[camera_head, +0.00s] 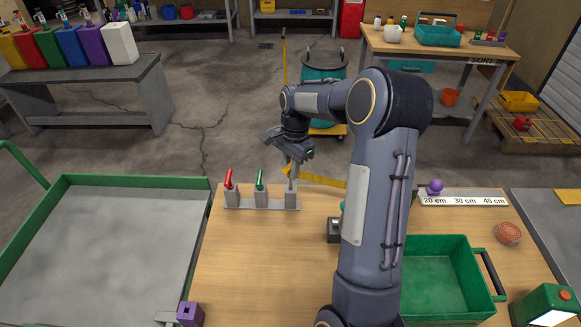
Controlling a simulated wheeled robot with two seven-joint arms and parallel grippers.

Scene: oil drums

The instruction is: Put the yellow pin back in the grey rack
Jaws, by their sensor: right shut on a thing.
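The grey rack (262,206) stands on the wooden table near its back left edge. A red pin (228,179) is in its left holder and a green pin (260,180) in its middle one. My right gripper (293,174) points down just above the right holder (291,196). It is shut on the yellow pin (288,172), which shows only as a small yellow patch by the fingers. The fingers hide most of the pin, and I cannot tell whether its lower end is in the holder. My left gripper is not in view.
My right arm crosses the table's middle. A small dark block (334,231) is right of the rack, and a green crate (440,262) is farther right. A green-rimmed tray (95,250) adjoins on the left. The table in front of the rack (255,265) is clear.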

